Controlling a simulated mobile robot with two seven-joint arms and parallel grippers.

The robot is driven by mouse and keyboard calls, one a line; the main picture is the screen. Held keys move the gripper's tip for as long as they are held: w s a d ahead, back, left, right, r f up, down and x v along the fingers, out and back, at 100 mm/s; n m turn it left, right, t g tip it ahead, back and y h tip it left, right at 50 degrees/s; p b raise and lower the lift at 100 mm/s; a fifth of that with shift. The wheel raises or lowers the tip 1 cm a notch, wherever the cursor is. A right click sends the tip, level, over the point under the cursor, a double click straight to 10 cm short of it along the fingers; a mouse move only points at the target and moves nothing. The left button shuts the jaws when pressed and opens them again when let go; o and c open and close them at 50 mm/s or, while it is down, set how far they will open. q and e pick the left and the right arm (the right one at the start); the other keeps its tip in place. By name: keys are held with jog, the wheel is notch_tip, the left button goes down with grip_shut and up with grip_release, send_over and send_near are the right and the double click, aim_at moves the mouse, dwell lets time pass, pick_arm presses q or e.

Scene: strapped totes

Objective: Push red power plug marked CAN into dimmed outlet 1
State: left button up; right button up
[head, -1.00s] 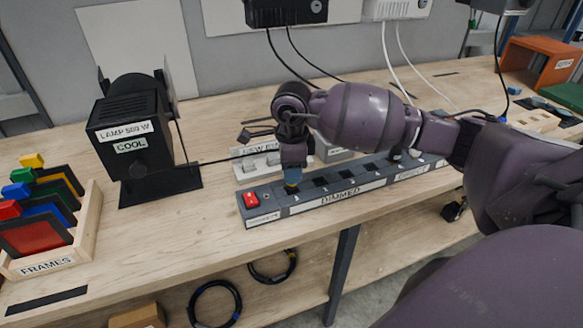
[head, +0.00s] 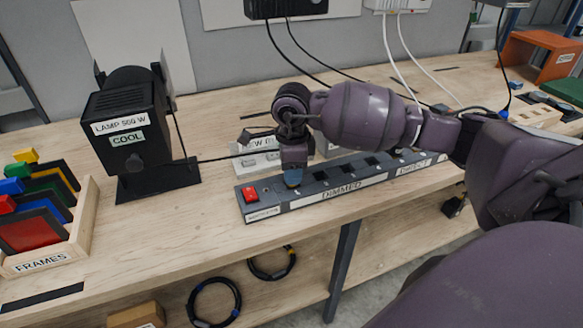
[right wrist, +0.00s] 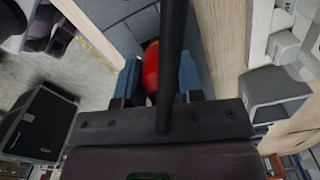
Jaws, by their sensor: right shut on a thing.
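The grey power strip (head: 262,212) lies along the table's front edge, with a red switch (head: 250,194) at its left end and a DIMMED label on its front. My right gripper (head: 293,179) points down over the first dimmed outlet, beside the red switch, its tips at the strip's top. In the right wrist view, its blue fingers are shut on the red plug (right wrist: 151,68); a dark cable (right wrist: 171,60) crosses in front. The gripper hides the plug in the head view and outlet 1 beneath it. I cannot tell how deep the plug sits or read its mark. My left gripper is not in view.
A black lamp (head: 128,115) marked COOL stands at the left, a thin black cable running from it toward my gripper. A white block (head: 255,163) is behind the strip. A frames rack (head: 75,232) stands at far left.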

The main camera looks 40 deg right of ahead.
jog(key=shift+f, duration=0.5)
jog(key=o, duration=1.1)
